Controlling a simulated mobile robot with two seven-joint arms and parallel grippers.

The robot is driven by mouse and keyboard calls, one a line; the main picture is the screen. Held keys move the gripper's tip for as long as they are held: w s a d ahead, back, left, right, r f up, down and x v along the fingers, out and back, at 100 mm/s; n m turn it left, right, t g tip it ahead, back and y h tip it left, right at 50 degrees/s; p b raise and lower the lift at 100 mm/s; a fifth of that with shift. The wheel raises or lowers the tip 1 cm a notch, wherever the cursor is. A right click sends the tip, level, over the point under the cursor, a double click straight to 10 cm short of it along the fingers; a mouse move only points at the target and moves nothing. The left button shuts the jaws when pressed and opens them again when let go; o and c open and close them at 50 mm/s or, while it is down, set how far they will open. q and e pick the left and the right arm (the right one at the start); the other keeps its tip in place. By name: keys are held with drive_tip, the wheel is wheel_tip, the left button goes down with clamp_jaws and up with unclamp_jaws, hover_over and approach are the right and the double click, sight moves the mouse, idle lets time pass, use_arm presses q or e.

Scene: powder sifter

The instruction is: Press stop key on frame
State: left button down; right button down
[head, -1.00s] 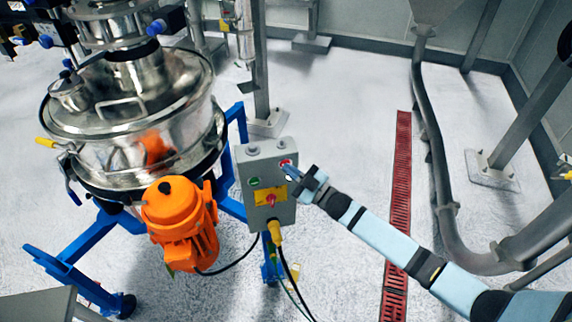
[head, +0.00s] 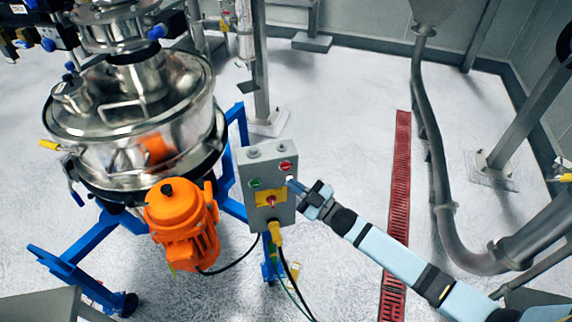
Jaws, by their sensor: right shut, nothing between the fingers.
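A grey control box (head: 265,205) stands on the blue frame (head: 66,262) of the sifter. Its face carries a red key (head: 285,166) at the upper right, a green key (head: 254,183) at the left and a red knob on a yellow plate (head: 271,199) lower down. My right gripper (head: 291,182) is shut and empty, with its tip at the right edge of the box, just below the red key. I cannot tell whether the tip touches the box. The red key is in plain sight. My left gripper is not in view.
The steel sifter (head: 140,125) and its orange motor (head: 181,225) stand left of the box. Cables hang below the box. A red floor grate (head: 400,185) and a grey pipe (head: 437,150) are at the right. Open floor lies between box and grate.

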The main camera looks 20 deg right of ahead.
drive_tip(key=shift+s, duration=1.1)
drive_tip(key=s+d+f+m+g+h, duration=0.1)
drive_tip(key=s+f+m+h, duration=0.2)
drive_tip(key=s, duration=0.4)
drive_tip(key=s+f+m+g+h+p, duration=0.1)
drive_tip(key=s+f+m+h, duration=0.3)
drive_tip(key=s, duration=0.4)
drive_tip(key=s+d+f+m+g+h, duration=0.1)
drive_tip(key=s+f+m+g+h, duration=0.2)
drive_tip(key=s, duration=0.4)
drive_tip(key=shift+s+d+f+m+h, duration=0.3)
drive_tip(key=shift+d+m+h, duration=0.05)
drive_tip(key=shift+m+h, duration=0.05)
idle(0.6)
